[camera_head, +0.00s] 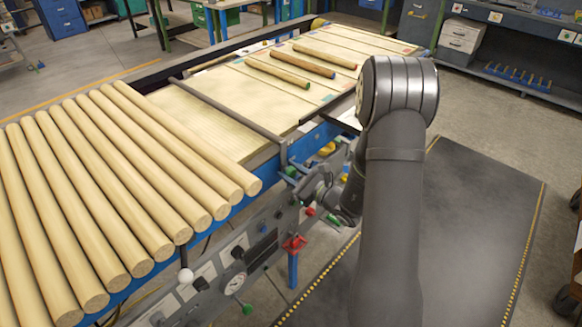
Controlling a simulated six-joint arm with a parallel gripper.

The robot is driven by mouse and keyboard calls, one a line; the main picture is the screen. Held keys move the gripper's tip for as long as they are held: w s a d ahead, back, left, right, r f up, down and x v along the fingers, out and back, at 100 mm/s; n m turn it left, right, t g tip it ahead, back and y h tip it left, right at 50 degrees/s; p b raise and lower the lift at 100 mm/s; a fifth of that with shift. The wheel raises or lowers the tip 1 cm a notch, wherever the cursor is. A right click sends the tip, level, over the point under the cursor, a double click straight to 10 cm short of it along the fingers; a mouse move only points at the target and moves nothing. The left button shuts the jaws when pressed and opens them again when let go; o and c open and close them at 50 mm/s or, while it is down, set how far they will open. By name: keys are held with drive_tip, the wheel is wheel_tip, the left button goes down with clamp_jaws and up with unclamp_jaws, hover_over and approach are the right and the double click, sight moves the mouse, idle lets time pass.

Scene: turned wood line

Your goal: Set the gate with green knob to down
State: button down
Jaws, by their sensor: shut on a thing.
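A long dark gate bar (228,112) crosses the pale boards of the line, between the round poles and the flat boards. Its near end meets an upright post (283,152) at the line's front side. My gripper (308,188) is just below and right of this post, shut on a gate knob. A second, shorter dark bar (340,125) shows farther right, partly hidden by my arm. A small green part (333,219) sits low on the front side, just below my wrist.
Several pale poles (130,170) lie side by side at left. A white ball knob (186,275), a red part (294,244) and a yellow knob (327,148) are along the front. The dark floor mat (470,230) is clear.

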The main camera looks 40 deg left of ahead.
drive_tip(key=shift+f, duration=0.3)
drive_tip(key=c, duration=1.2)
unclamp_jaws()
drive_tip(key=shift+o, duration=0.7)
drive_tip(key=shift+r, duration=0.1)
drive_tip(key=d, duration=1.7)
drive_tip(key=shift+d, duration=0.25)
drive_tip(key=shift+a, duration=0.1)
drive_tip(key=a, duration=1.7)
drive_tip(key=shift+a, duration=0.1)
